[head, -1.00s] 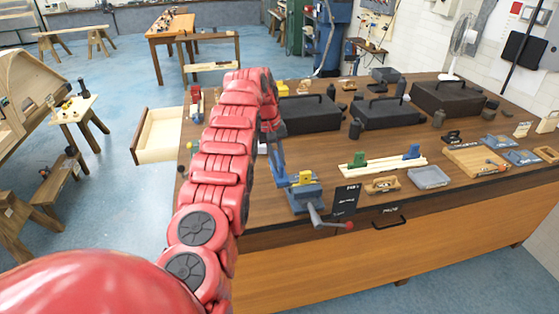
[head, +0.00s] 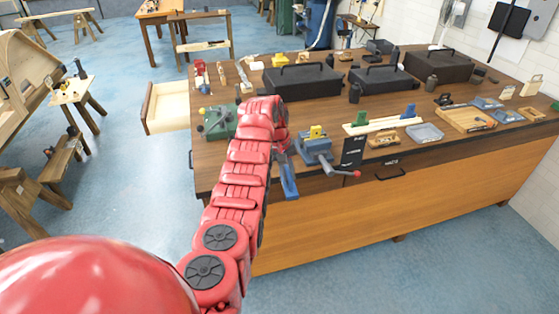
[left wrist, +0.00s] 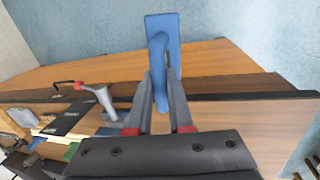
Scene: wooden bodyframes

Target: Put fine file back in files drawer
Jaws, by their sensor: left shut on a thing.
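My left gripper (left wrist: 162,85) is shut on the handle of a blue tool (left wrist: 165,28) with a flat rectangular plate, which I take to be the fine file. In the head view the blue tool (head: 288,180) hangs at the bench's front edge, just left of the blue vise (head: 316,152). My arm partly hides that gripper there. An open, light wooden drawer (head: 166,106) sticks out at the bench's left end; it looks empty. A closed drawer with a black handle (head: 390,173) is in the front; its label is too small to read. My right gripper is out of view.
A green vise (head: 217,122) stands at the bench's left front corner. Black toolboxes (head: 302,80) line the back. The blue floor (head: 110,205) left of the bench is clear near the open drawer.

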